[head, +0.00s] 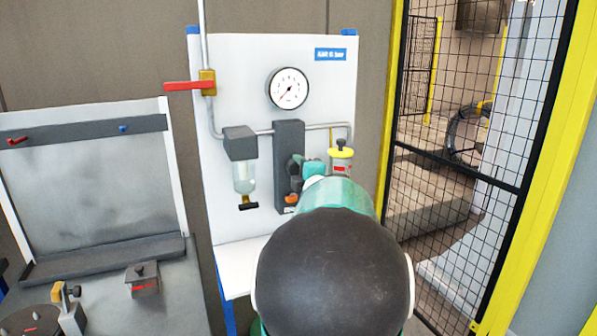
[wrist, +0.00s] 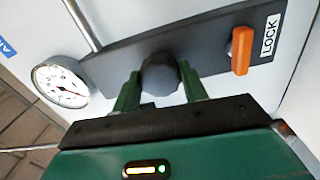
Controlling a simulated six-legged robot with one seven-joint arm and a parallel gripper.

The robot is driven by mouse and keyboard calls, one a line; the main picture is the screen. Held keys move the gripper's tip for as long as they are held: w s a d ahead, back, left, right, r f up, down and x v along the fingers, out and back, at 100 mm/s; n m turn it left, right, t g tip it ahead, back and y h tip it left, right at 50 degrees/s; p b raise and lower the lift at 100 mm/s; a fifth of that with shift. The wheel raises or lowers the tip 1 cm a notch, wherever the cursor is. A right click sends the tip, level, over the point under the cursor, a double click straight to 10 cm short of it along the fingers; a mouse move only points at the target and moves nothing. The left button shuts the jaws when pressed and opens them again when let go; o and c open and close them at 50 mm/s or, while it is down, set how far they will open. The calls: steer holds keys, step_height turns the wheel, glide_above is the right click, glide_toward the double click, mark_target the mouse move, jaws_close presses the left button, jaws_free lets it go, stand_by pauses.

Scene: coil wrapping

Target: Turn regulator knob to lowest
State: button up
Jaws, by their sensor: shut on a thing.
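The regulator knob (wrist: 160,73) is dark and round, on a dark upright panel (wrist: 105,68) in the wrist view. My gripper (wrist: 160,86) has its two green fingers on opposite sides of the knob, shut on it. In the head view my gripper (head: 304,168) reaches the dark panel (head: 288,142), and my arm hides the knob there. A round white pressure gauge (head: 288,88) hangs above the panel, its red needle pointing to the lower left. The gauge also shows in the wrist view (wrist: 60,82). An orange lock tab (wrist: 241,50) sits beside a LOCK label.
A red-handled valve (head: 188,86) is at the board's upper left. A filter bowl (head: 243,178) and a yellow-topped unit (head: 341,155) flank the panel. A workbench (head: 168,300) stands at left and a mesh fence (head: 460,170) at right.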

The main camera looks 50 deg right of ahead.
steer(key=shift+n, duration=5)
steer(key=o, duration=1)
steer(key=shift+s, duration=0.1)
steer(key=v, duration=1.3)
steer(key=shift+s, duration=0.3)
steer(key=shift+a, duration=0.1)
